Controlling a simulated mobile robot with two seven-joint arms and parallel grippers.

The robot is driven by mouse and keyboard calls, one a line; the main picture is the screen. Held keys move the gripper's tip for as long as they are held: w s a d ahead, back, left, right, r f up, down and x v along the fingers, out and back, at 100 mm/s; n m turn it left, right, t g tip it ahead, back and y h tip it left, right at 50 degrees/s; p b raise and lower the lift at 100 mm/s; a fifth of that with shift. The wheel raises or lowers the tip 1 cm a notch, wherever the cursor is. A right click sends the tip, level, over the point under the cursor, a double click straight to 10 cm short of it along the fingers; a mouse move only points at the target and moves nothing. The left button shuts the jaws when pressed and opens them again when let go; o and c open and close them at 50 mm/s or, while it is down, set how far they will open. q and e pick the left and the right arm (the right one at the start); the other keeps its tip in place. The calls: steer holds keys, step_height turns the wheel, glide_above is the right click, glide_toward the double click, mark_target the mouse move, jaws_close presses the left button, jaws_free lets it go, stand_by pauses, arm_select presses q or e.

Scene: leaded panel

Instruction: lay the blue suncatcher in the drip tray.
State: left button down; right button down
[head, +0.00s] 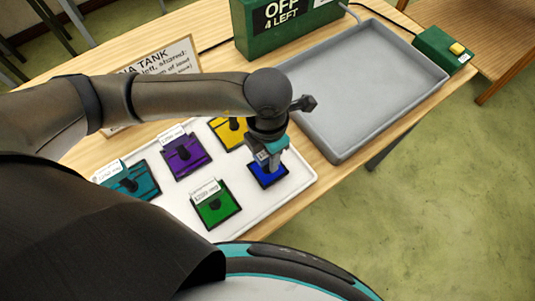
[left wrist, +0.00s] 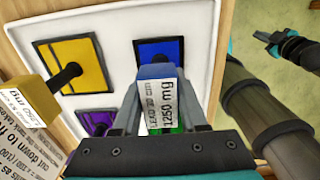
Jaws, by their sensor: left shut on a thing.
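The blue suncatcher (head: 267,176) is a small dark-framed blue square at the right end of a white board; it also shows in the left wrist view (left wrist: 172,47). My left gripper (head: 268,157) is right above it, pointing down. In the left wrist view its fingers (left wrist: 157,98) are shut on the suncatcher's blue block, which carries a white label reading 1250 mg. I cannot tell whether the panel still touches the board. The drip tray (head: 375,85) is the large grey, empty tray to the right. What looks like my right gripper (left wrist: 272,42) shows small over the floor; its jaws are unclear.
Yellow (head: 229,131), purple (head: 186,155), green (head: 215,205) and teal (head: 133,183) suncatchers with labels lie on the white board (head: 262,205). A lettered sign (head: 165,58) stands behind my left arm.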

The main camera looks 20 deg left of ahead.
arm_select(q)
steer(key=shift+f, duration=0.3)
steer(key=shift+f, duration=0.15)
steer(key=shift+c, duration=2.2)
jaws_free()
step_height(320, 180, up, 12)
steer(key=shift+r, duration=0.2)
